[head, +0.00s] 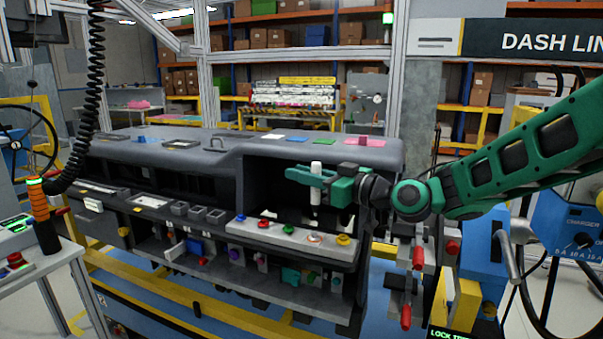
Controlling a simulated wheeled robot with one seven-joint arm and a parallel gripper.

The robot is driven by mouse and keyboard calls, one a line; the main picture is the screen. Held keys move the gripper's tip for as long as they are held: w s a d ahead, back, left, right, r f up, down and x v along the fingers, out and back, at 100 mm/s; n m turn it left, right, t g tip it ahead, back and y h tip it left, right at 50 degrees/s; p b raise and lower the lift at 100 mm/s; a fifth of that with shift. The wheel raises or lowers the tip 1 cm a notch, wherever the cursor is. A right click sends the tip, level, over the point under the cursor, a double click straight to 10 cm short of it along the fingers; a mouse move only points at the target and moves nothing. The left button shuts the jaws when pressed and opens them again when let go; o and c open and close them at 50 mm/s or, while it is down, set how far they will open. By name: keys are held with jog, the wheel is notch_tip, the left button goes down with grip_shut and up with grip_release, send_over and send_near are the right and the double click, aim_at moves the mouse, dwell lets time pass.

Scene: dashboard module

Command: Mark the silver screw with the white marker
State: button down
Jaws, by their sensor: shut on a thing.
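My gripper (312,180) is shut on the white marker (316,196), which stands about upright between its green fingers. The marker is above the light grey ledge on the front of the dashboard module, and its lower end appears clear of the ledge. A small round silver-looking piece with an orange tinge (314,238) sits on the ledge roughly below the marker. It looks like the silver screw, but it is too small to be sure.
The dark dashboard top (350,148) overhangs behind my gripper. Red-handled tools (418,258) hang at the right end.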

jog(key=shift+f, duration=2.1)
jog(key=shift+s+f, duration=0.1)
jog(key=shift+f, duration=0.25)
dwell(0.4)
jog(key=shift+r, duration=0.1)
jog(key=shift+r, duration=2.45)
